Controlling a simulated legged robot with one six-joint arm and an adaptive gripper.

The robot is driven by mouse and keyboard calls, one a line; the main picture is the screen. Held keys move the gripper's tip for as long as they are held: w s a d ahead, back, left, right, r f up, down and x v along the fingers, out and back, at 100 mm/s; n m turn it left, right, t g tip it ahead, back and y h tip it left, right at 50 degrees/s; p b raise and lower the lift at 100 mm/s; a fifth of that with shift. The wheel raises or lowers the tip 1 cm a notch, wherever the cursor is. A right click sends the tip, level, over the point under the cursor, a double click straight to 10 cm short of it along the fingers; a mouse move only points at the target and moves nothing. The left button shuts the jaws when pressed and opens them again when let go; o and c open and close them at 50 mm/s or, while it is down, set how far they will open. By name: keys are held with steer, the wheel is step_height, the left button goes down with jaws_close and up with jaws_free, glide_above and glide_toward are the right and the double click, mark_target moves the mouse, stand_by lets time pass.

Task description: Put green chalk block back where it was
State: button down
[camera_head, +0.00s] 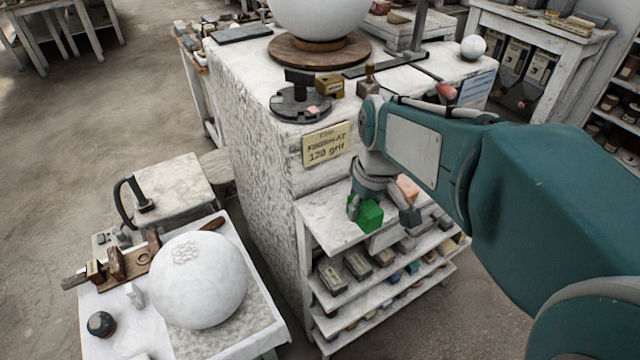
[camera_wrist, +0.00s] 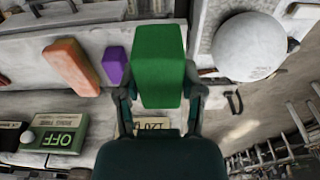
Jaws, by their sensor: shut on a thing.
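The green chalk block (camera_head: 369,215) is between the fingers of my gripper (camera_head: 382,211), at the top shelf of the plaster-spattered stand. In the wrist view the green block (camera_wrist: 158,65) fills the space between both fingertips of my gripper (camera_wrist: 160,92), which is shut on it. I cannot tell whether the block's underside touches the shelf (camera_head: 325,226). An orange-pink block (camera_wrist: 71,66) and a smaller purple block (camera_wrist: 114,65) lie to the left of it in the wrist view. The pink block (camera_head: 407,188) also shows behind my gripper in the head view.
Lower shelves hold several grey blocks (camera_head: 358,264). A sign (camera_head: 326,146) hangs on the stand above the shelf. A large white sphere (camera_head: 198,279) rests on a low table at left. A green box marked OFF (camera_wrist: 62,134) lies at lower left in the wrist view.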

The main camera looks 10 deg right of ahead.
steer(key=w+a+f, duration=0.2)
steer(key=w, duration=0.3)
glide_above(331, 219)
steer(key=s, duration=0.1)
step_height(331, 219, down, 5)
steer(key=shift+s+d+f, duration=0.1)
steer(key=shift+f, duration=0.05)
steer(key=shift+w+f, duration=0.35)
steer(key=shift+f, duration=1.65)
steer(key=shift+c, duration=1)
jaws_free()
steer(key=shift+f, duration=0.1)
